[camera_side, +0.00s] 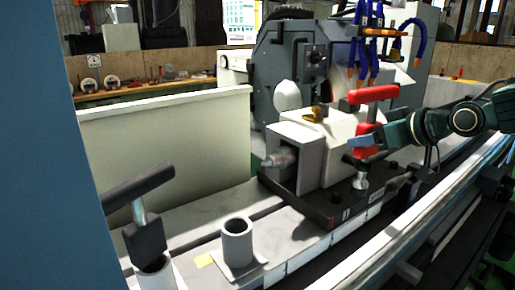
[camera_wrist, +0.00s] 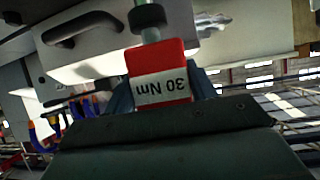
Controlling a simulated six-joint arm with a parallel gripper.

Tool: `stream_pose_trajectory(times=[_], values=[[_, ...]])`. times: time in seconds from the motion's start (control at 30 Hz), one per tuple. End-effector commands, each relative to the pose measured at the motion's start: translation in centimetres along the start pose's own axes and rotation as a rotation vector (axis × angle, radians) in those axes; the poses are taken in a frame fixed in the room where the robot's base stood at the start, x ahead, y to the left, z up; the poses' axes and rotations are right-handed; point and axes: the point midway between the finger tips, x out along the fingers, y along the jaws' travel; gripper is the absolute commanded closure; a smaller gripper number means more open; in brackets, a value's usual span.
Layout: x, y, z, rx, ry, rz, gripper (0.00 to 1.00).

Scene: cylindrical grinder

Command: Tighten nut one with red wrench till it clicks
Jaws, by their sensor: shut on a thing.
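The red wrench (camera_side: 365,128) stands upright in the side view, with a red T-handle on top and a metal socket at its lower end. My gripper (camera_side: 358,141) is shut on its red body. In the wrist view the wrench (camera_wrist: 160,62) shows a white "30 Nm" label between my gripper's fingers (camera_wrist: 162,88). The socket end is at the black base plate (camera_side: 318,205) of the grey-white fixture, near a mark like "1". The socket covers that spot, so nut one is hidden. I cannot tell whether the socket is seated on it.
A black T-handled wrench (camera_side: 140,190) stands in a grey holder (camera_side: 155,278) at the front left. An empty grey tube holder (camera_side: 238,242) stands to its right. The fixture (camera_side: 325,150) is close left of the wrench. Blue coolant hoses (camera_side: 418,42) hang behind.

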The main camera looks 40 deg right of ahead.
Motion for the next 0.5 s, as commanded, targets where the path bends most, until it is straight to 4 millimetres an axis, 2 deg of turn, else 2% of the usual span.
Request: stream_pose_trajectory(times=[0.5], values=[[1.3, -0.3, -1.0, 0.052, 0.007, 0.098, 0.85]])
